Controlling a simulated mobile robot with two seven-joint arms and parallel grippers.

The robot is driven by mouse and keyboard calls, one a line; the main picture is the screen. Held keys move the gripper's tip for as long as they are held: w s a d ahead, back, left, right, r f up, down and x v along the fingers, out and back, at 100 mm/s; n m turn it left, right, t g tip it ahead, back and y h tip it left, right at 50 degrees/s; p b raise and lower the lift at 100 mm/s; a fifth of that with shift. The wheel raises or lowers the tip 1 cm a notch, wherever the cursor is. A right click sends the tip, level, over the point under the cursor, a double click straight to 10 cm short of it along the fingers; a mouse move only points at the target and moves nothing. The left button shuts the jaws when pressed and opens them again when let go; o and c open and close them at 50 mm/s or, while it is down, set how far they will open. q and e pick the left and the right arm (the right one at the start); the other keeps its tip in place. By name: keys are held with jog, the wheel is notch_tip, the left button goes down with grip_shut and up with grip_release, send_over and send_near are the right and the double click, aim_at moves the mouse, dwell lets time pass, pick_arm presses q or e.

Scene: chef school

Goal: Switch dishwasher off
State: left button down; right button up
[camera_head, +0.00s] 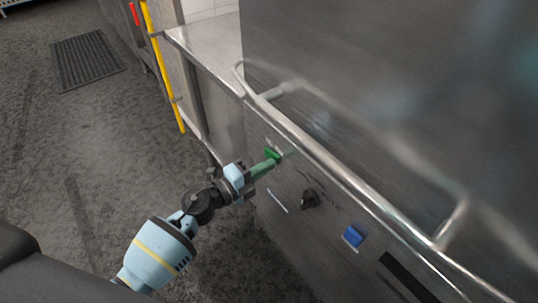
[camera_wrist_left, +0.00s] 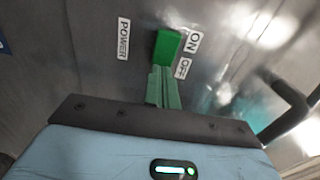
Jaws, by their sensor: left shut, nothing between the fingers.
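The dishwasher (camera_head: 400,90) is a large steel machine with a tubular handle bar across its front. A green power switch (camera_head: 272,154) sits on the panel below the bar. In the left wrist view the green switch (camera_wrist_left: 170,48) lies between a POWER label (camera_wrist_left: 123,38) and an ON/OFF label (camera_wrist_left: 187,54). My left gripper (camera_head: 272,162) is shut and empty, with its green fingertips right at the switch. In the wrist view the fingertips (camera_wrist_left: 162,72) overlap the switch's lower end; I cannot tell whether they touch. My right gripper is not in view.
The long handle bar (camera_head: 335,168) runs just above the panel, close to my left gripper. A black knob (camera_head: 309,198) and a blue switch (camera_head: 353,236) sit farther right. A steel table (camera_head: 208,42) adjoins the machine. The floor at left is open.

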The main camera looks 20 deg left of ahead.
pick_arm(q)
jog(key=v, duration=0.7)
jog(key=shift+s+a+p, duration=0.2)
jog(key=shift+s+p, duration=0.05)
jog(key=shift+p, duration=0.1)
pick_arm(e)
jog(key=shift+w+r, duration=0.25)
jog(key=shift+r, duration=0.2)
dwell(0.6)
